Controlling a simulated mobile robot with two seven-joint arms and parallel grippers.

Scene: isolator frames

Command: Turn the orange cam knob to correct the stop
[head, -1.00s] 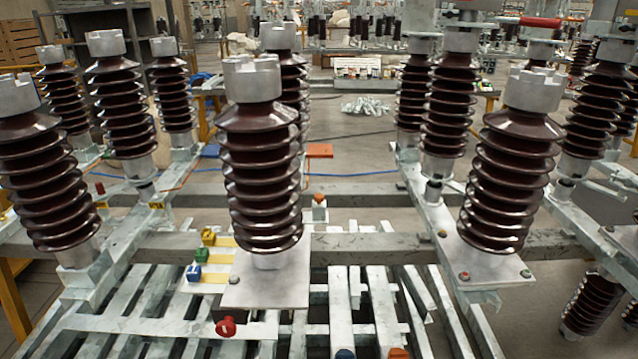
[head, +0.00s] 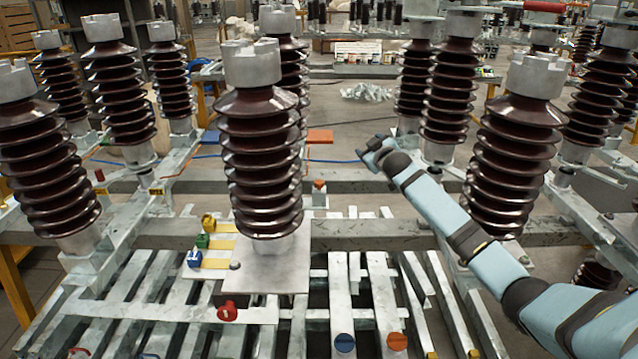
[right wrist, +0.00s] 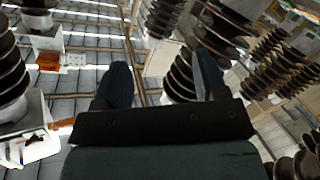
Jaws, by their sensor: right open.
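An orange round knob (head: 397,341) with a slot across its face sits low on the pale slatted metal frame (head: 340,290) in the head view. A smaller orange-topped piece (head: 319,186) stands farther back, behind the central insulator. I cannot tell which part is the stop. My right gripper (head: 376,152) is raised over the frame in the head view, well beyond and above the slotted orange knob. In the right wrist view its two dark fingers (right wrist: 164,82) are apart with nothing between them. My left gripper is not in view.
A blue slotted knob (head: 345,343) sits just left of the orange one. A red knob (head: 228,312) and yellow, green and blue blocks (head: 202,242) are farther left. Tall brown ribbed insulators (head: 258,165) stand around the frame, one (head: 512,150) close beside my right arm.

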